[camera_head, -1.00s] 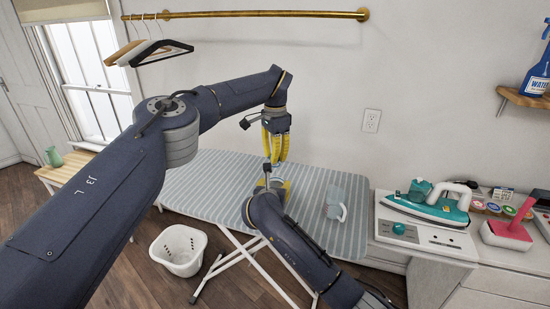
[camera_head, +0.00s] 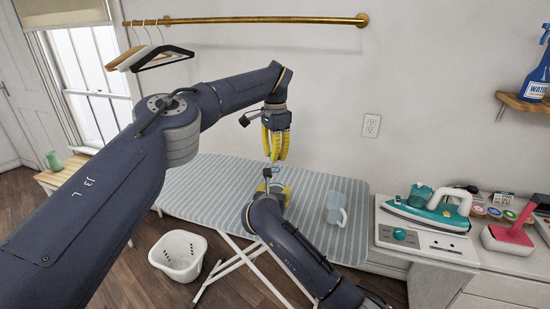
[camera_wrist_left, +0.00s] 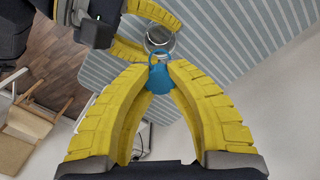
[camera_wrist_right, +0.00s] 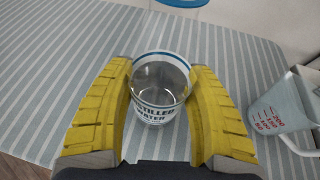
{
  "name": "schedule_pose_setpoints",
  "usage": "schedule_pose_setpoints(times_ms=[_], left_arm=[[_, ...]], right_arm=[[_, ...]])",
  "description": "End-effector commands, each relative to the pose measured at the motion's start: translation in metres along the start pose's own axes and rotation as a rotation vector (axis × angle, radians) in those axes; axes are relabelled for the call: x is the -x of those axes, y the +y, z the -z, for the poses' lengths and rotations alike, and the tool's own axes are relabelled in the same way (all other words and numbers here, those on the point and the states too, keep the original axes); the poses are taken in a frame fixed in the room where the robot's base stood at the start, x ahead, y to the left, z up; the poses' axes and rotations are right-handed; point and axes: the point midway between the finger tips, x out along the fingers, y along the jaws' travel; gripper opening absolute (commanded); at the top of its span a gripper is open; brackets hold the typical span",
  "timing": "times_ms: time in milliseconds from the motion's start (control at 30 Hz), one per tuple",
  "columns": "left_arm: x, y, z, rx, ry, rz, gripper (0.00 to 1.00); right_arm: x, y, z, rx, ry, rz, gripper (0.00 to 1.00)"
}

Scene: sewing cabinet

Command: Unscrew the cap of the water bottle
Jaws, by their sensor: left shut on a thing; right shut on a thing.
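The water bottle (camera_wrist_right: 157,112) is a white, clear-bodied container with a "DISTILLED WATER" label and a blue-ringed rim. It stands on the striped ironing board (camera_head: 210,180). My right gripper (camera_wrist_right: 160,92) is shut around its sides; in the head view that gripper (camera_head: 276,190) is partly hidden by its own arm. The blue cap (camera_wrist_left: 160,79) is between the fingertips of my left gripper (camera_wrist_left: 160,68), which is shut on it. The cap is apart from the bottle, whose open mouth shows in the left wrist view (camera_wrist_left: 159,38). In the head view my left gripper (camera_head: 276,158) is above the bottle.
A clear measuring jug (camera_head: 335,207) with red marks stands on the board, right of the bottle. A teal iron (camera_head: 430,205) rests on the cabinet at right. A white basket (camera_head: 180,255) is on the floor. The board's left part is clear.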

Motion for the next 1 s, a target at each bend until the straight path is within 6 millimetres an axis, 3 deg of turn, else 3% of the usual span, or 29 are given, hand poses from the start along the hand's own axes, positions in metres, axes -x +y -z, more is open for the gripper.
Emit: schedule_pose_setpoints(times_ms=[200,467,500,700,1000], left_arm=[[0.023,0.0,0.0,0.001,0.0,0.002,0.0],[0.026,0.0,0.0,0.001,-0.001,0.0,0.0],[0.026,0.0,0.0,0.001,-0.001,0.0,0.0],[0.026,0.0,0.0,0.001,0.0,0.0,0.0],[0.026,0.0,0.0,0.001,0.0,0.0,0.0]], right_arm=[[0.0,0.0,0.001,0.0,0.002,0.001,0.0],[0.0,0.0,0.001,0.0,0.001,0.001,0.0],[0.0,0.0,0.001,0.0,0.002,0.001,0.59],[0.0,0.0,0.001,0.0,0.001,0.0,0.81],[0.002,0.0,0.001,0.0,0.001,0.0,0.81]])
